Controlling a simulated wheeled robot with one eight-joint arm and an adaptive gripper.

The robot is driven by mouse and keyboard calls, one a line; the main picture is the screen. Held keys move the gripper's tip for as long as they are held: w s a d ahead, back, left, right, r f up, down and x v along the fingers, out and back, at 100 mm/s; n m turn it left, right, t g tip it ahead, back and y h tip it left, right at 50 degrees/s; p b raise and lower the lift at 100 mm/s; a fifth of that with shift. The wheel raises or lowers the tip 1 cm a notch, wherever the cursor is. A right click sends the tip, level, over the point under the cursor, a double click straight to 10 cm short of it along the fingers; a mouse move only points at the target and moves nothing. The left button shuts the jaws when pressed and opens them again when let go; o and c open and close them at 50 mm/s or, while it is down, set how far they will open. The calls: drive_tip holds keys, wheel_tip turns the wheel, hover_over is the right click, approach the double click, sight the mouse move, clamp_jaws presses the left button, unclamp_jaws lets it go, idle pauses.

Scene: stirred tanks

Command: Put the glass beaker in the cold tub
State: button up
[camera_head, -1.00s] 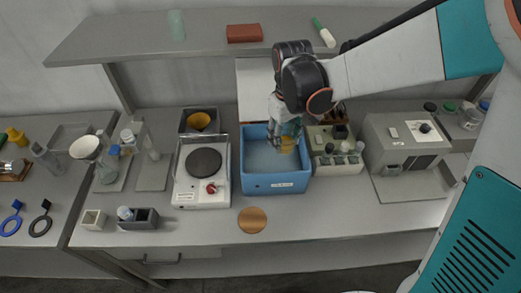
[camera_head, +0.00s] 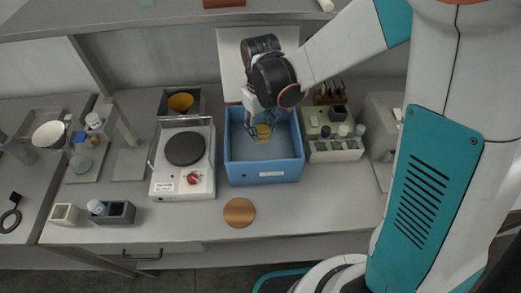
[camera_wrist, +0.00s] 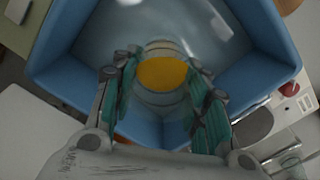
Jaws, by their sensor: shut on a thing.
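The glass beaker (camera_head: 264,131) with yellow-orange contents is inside the outline of the blue tub (camera_head: 264,172), towards its back half. My gripper (camera_head: 263,126) reaches down into the tub from above and is shut on the beaker. In the wrist view the beaker (camera_wrist: 163,74) stands between the two green-padded fingers, its round opening facing the camera. The tub's blue wall (camera_wrist: 65,55) surrounds it there, with water-like, shiny liquid inside. I cannot tell whether the beaker touches the tub's floor.
A white hotplate (camera_head: 184,190) stands close on the tub's left. A pale block with bottles (camera_head: 334,155) stands close on its right. A cork-coloured disc (camera_head: 239,212) lies in front. A shelf (camera_head: 100,25) runs above the back of the bench.

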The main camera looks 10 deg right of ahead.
sight(261, 119)
drive_tip(key=shift+f+b, duration=2.45)
drive_tip(key=shift+f, duration=1.9)
drive_tip(key=shift+f, duration=0.1)
drive_tip(key=shift+f, duration=0.1)
drive_tip(key=o, duration=1.2)
wheel_tip(261, 119, up, 12)
drive_tip(key=p, duration=0.3)
drive_tip(key=shift+r+p, duration=0.2)
drive_tip(key=shift+p, duration=0.15)
